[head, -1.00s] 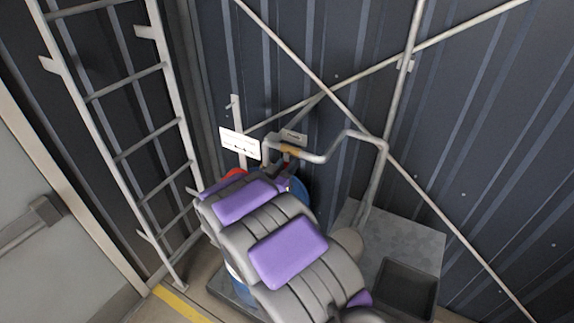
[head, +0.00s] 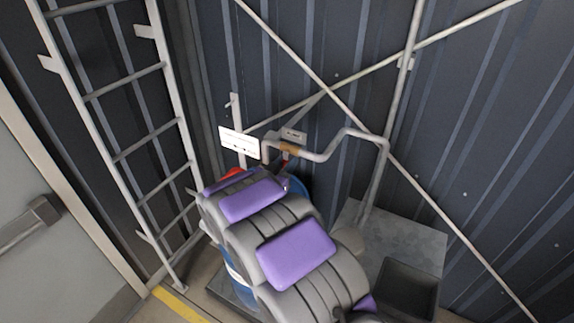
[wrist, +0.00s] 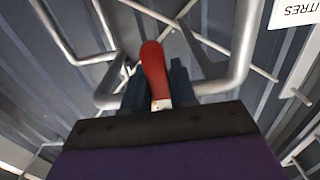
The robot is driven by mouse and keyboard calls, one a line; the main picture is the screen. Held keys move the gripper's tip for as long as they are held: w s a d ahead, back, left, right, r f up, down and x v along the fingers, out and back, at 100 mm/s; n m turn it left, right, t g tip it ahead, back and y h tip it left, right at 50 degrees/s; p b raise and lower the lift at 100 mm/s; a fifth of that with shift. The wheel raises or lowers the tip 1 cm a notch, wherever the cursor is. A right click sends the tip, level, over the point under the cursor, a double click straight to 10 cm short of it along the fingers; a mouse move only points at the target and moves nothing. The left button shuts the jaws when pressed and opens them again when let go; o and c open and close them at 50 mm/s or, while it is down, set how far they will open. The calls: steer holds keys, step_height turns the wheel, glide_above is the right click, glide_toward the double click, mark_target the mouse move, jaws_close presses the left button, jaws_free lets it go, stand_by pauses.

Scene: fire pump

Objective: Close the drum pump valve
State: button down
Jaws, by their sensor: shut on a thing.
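The red valve handle (wrist: 154,70) stands between the two dark fingers of my gripper (wrist: 158,88) in the wrist view. The gripper is shut on it, and the rounded end of the handle sticks out past the fingers. In the head view a small piece of the red handle (head: 285,162) shows below the brass-coloured fitting (head: 288,149) on the grey pump pipe (head: 318,156). My grey and purple arm hides the gripper there. The blue drum (head: 243,288) is mostly behind my arm.
A white sign (head: 238,142) is left of the pipe. A ladder (head: 150,155) and a door (head: 45,265) are at the left. A dark open bin (head: 408,290) stands at the lower right. Diagonal braces (head: 345,107) cross the corrugated wall.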

steer(key=c, duration=1.3)
jaws_free()
steer(key=shift+a, duration=0.1)
steer(key=o, duration=0.3)
steer(key=shift+a, duration=0.2)
steer(key=shift+s, duration=0.1)
steer(key=shift+s+a, duration=0.15)
steer(key=shift+s, duration=0.15)
steer(key=v, duration=1.6)
steer(key=shift+s+a+b, duration=0.15)
steer(key=shift+a+b, duration=0.1)
steer(key=shift+b, duration=0.2)
steer(key=shift+f, duration=0.15)
